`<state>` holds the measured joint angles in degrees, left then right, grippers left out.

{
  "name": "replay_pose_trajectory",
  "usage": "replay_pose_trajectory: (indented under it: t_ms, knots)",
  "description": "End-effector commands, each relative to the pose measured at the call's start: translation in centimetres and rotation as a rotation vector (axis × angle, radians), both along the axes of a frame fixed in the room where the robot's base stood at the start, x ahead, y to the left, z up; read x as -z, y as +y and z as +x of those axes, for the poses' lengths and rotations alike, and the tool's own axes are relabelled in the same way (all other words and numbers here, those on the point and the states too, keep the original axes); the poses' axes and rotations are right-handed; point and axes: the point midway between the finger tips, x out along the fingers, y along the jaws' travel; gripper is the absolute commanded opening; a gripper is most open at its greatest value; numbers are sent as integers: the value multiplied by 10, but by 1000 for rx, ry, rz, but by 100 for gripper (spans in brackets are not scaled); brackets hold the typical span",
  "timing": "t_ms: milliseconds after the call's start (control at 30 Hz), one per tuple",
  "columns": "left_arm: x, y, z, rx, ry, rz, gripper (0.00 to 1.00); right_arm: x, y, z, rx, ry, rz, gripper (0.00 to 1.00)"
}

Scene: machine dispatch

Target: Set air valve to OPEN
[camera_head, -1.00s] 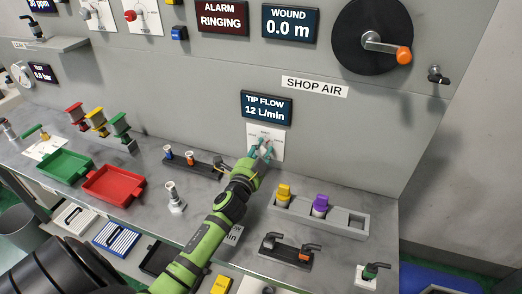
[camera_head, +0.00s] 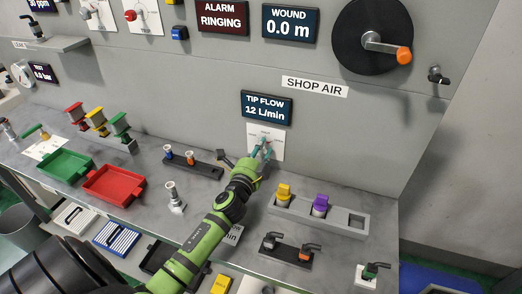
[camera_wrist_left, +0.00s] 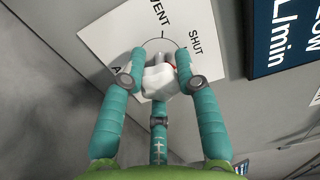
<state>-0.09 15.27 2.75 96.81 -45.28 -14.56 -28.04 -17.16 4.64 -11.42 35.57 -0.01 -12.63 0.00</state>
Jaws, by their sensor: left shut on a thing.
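A white valve plate (camera_head: 276,153) is mounted on the grey wall panel under the tip flow display. In the left wrist view the plate (camera_wrist_left: 110,42) carries a curved line and the words VENT and SHUT, plus a partly hidden label starting with A. A pale valve knob (camera_wrist_left: 158,82) with a small red mark stands out from it. My left gripper (camera_head: 264,149) reaches the plate, and its teal fingers (camera_wrist_left: 160,85) are shut around the knob. The fingers hide much of the knob, so I cannot tell its setting. My right gripper is not in view.
The tip flow display (camera_head: 266,108) reads 12 L/min, close above the plate. A SHOP AIR sign (camera_head: 314,87) is above right. Below, the bench holds a grey rack (camera_head: 338,220) with yellow and purple pieces, and a dark holder (camera_head: 190,164) to the left.

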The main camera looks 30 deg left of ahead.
Motion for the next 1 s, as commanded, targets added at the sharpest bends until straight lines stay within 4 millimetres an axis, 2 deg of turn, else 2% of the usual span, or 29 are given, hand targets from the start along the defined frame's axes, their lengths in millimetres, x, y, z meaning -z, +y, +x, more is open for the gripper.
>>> replay_pose_trajectory:
  t_ms: [67, 100, 167, 567, 767, 1000]
  knots:
    - [-3, 0, 1, 1, -4, 4, 0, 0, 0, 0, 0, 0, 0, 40]
    - [-3, 0, 1, 1, -4, 4, 36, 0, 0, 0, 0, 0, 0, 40]
    - [-3, 0, 1, 1, -4, 3, 56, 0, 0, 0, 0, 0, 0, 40]
    - [0, -1, -4, 0, 0, 1, 56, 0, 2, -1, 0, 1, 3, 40]
    - [0, -8, -33, 1, 1, 1, 56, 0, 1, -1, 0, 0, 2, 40]
    - [1, -20, -83, -1, 1, 0, 56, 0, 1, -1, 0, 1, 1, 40]
